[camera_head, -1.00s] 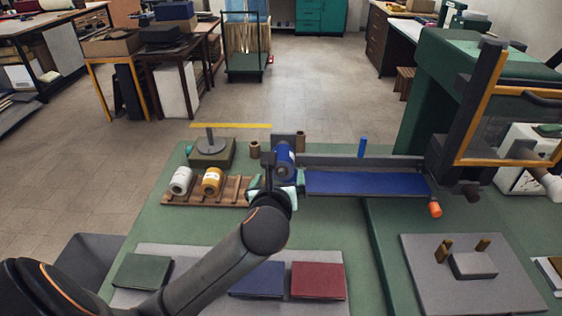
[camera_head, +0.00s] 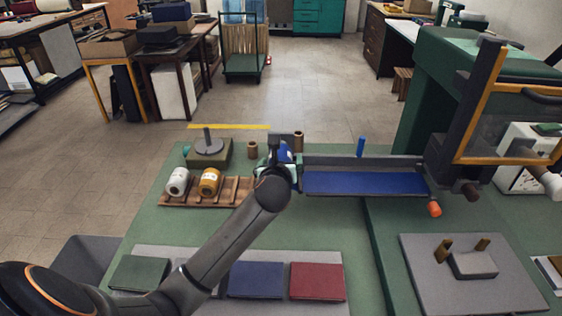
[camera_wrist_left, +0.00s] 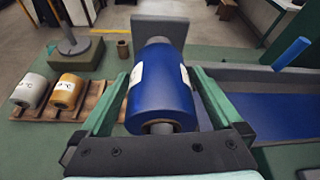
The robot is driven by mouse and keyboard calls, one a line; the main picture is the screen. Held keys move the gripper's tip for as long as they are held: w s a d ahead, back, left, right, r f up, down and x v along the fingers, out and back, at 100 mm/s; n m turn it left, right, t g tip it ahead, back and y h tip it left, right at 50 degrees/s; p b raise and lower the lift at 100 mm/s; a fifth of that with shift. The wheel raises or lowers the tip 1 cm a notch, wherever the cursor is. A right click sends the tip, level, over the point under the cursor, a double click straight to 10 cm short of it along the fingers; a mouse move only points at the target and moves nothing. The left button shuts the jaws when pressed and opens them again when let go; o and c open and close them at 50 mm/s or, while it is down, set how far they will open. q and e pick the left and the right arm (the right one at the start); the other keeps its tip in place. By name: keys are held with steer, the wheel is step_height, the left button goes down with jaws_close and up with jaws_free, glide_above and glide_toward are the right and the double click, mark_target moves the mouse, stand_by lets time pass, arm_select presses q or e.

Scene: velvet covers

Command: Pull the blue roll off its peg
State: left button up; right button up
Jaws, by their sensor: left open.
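The blue roll (camera_wrist_left: 160,88) with a white label sits on its peg (camera_wrist_left: 160,127), whose grey end shows at the roll's near face. A grey upright plate (camera_wrist_left: 178,30) stands behind it. My left gripper (camera_wrist_left: 160,76) is open, with one green finger on each side of the roll; I cannot tell whether they touch it. In the head view, my left gripper (camera_head: 278,166) and wrist hide most of the blue roll (camera_head: 285,151). My right gripper is not in view.
A wooden rack (camera_head: 232,190) holds a white roll (camera_head: 178,181) and a yellow roll (camera_head: 210,181) to the left. A blue-bedded trough (camera_head: 365,183) lies just right of the roll, with a blue post (camera_head: 361,147) behind it. Green, blue and red covers lie in front.

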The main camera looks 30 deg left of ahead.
arm_select(q)
steer(key=shift+w, duration=0.1)
steer(key=shift+c, duration=0.2)
steer(key=c, duration=1.4)
steer(key=shift+s+d+r+p, duration=0.1)
steer(key=shift+s+r+p, duration=0.15)
steer(key=shift+p, duration=0.65)
steer(key=shift+s, duration=0.1)
steer(key=shift+s+d+r+p, duration=0.1)
steer(key=shift+s+d+p, duration=0.5)
steer(key=shift+s, duration=0.4)
steer(key=shift+s+d, duration=0.25)
steer(key=s+d, duration=0.2)
steer(key=s, duration=0.1)
steer(key=s+d, duration=0.2)
steer(key=s, duration=0.1)
steer(key=s+d+r, duration=0.1)
steer(key=s+d, duration=0.1)
steer(key=s, duration=0.2)
steer(key=shift+d, duration=0.1)
